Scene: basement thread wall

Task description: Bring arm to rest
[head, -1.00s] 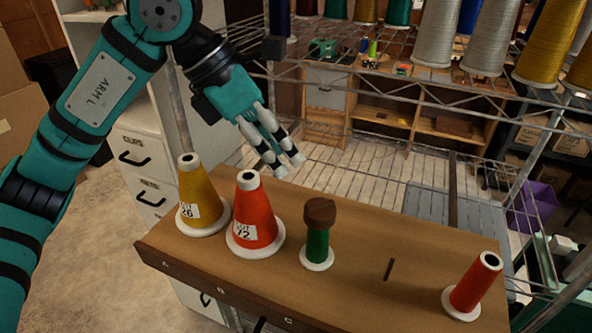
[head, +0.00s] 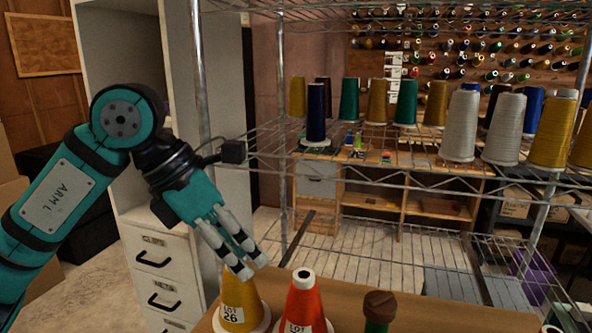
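My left arm comes in from the left. Its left gripper (head: 253,267) points down and to the right, with a gap between its two fingers and nothing between them. In the picture its fingertips are just above the yellow cone labelled 26 (head: 240,309); whether they touch it I cannot tell. My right gripper is not in view.
An orange-red cone (head: 303,304) and a brown-topped green spool (head: 379,310) stand on the wooden board (head: 407,306), cut off below. A wire rack (head: 400,179) with several thread cones stands behind. White drawers (head: 158,262) stand at left.

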